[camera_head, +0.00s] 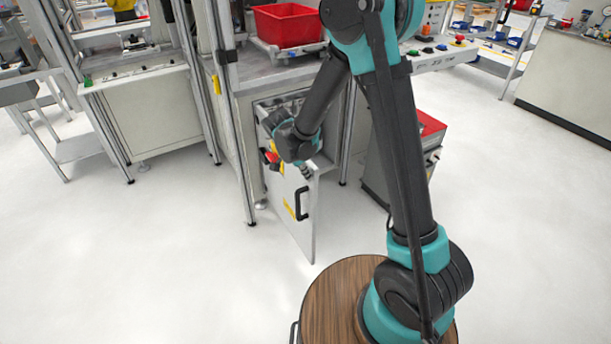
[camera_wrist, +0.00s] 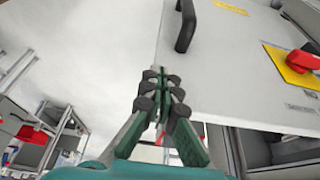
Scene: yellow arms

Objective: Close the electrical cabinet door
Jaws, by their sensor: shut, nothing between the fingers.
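The electrical cabinet door (camera_head: 291,213) stands open, swung out from the cabinet under the workbench, with a black handle (camera_head: 302,203) and yellow labels on its face. In the wrist view the door (camera_wrist: 235,60) fills the upper right, with its handle (camera_wrist: 186,25) at the top and a red switch on a yellow plate (camera_wrist: 298,65) at the right. My gripper (camera_wrist: 158,78) is shut and empty, its fingertips near the door's edge; I cannot tell whether they touch it. In the head view my gripper (camera_head: 308,172) is at the door's upper part. The arm hides some of the cabinet opening.
A red bin (camera_head: 288,25) sits on the workbench above the cabinet. A grey unit with a red top (camera_head: 430,124) stands to the right, behind my arm. Aluminium frame posts flank the cabinet. The floor (camera_head: 150,260) in front and to the left is clear.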

